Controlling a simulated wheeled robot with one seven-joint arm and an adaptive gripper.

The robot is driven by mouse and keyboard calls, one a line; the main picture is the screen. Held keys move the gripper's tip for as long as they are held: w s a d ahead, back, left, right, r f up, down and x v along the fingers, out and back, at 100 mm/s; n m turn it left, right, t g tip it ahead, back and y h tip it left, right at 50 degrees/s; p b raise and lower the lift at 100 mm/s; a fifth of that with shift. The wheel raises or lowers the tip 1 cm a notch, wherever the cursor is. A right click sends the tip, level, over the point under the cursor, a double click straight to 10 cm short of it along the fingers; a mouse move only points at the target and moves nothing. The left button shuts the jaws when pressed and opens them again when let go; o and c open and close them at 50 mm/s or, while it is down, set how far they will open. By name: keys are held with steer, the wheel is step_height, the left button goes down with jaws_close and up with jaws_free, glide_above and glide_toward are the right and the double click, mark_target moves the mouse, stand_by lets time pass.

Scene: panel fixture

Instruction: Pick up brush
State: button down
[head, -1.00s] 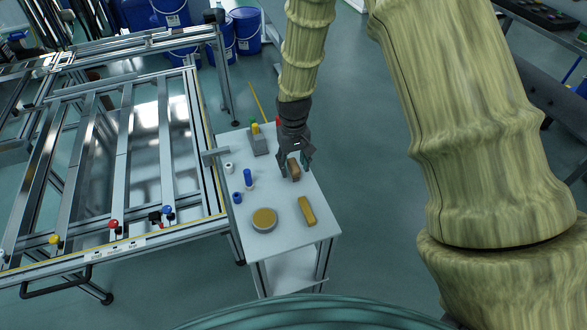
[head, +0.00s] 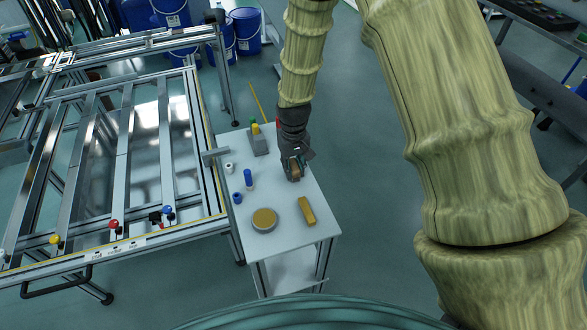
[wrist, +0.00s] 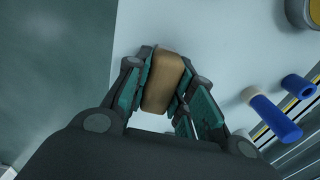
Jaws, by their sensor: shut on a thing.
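The brush (head: 295,173) shows as a small brown block at the right part of the white table, partly hidden by my fingers. In the wrist view it is a tan, rounded block (wrist: 162,82) between the two finger pads. My gripper (head: 293,168) points down over the table and is shut on the brush, with a finger on each side of it. I cannot tell whether the brush still touches the table top.
The white table (head: 285,243) also holds a yellow-tan block (head: 307,211), a round tan-topped tin (head: 264,219), a blue-and-white cylinder (head: 248,179), a blue ring (head: 238,197), a white ring (head: 229,167) and a grey holder (head: 259,144). A metal frame (head: 205,150) stands close on the left.

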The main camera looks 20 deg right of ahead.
mark_target(293, 164)
steer(key=shift+r, duration=0.1)
steer(key=shift+r, duration=0.55)
step_height(293, 164, up, 2)
steer(key=shift+w+r, duration=0.1)
steer(key=s+a, duration=0.3)
steer(key=s, duration=0.1)
steer(key=s+a+r+b, duration=0.1)
steer(key=s+a, duration=0.7)
steer(key=shift+r+b, duration=0.3)
steer(key=c, duration=1.7)
jaws_free()
steer(key=shift+c, duration=0.2)
steer(key=c, duration=0.4)
